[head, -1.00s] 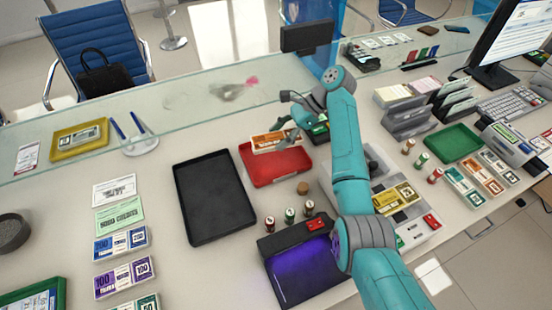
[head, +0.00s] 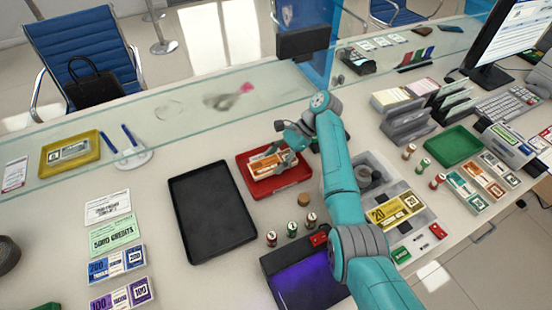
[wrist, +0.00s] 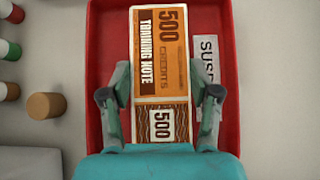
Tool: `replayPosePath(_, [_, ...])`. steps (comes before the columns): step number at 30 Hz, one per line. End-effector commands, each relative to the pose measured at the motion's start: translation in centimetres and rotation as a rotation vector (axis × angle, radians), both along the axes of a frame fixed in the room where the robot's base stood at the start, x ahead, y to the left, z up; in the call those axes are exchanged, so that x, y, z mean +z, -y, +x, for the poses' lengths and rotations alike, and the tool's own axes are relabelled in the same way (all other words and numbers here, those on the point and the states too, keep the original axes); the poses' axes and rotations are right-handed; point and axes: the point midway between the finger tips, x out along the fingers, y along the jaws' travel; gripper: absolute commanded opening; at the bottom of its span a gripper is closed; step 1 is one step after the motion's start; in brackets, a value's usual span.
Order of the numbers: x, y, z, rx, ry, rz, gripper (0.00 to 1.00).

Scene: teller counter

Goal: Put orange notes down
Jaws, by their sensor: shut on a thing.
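The orange notes (wrist: 160,50) are a bundle marked "500" and "TRAINING NOTE". In the wrist view they lie between my two fingers, over the red tray (wrist: 104,30). In the head view the orange notes (head: 268,163) are inside the outline of the red tray (head: 262,187). My gripper (wrist: 160,100) is shut on the bundle's long sides; it also shows in the head view (head: 288,150). I cannot tell whether the bundle touches the tray floor. A white label, partly hidden, lies in the tray to the right of the bundle.
A black tray (head: 210,212) is left of the red tray. A cork-coloured cylinder (head: 303,199) and several small capped rolls stand in front of it. A grey cash drawer (head: 400,212) with yellow notes is to the right. The glass screen (head: 150,128) runs behind.

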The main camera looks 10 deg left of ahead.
Motion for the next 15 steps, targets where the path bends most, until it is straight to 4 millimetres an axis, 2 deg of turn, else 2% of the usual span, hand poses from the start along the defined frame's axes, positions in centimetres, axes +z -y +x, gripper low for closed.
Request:
replayPosePath(3, [-1.27,-0.08,-0.66,0.001,-0.001,0.001,0.19])
replayPosePath(13, [-1.48,-0.1,-0.64,0.001,0.001,0.0,0.19])
replayPosePath(14, [-1.53,-0.09,-0.64,0.001,0.001,0.001,0.64])
replayPosePath(15, [-1.51,-0.1,-0.63,0.001,0.001,0.001,0.74])
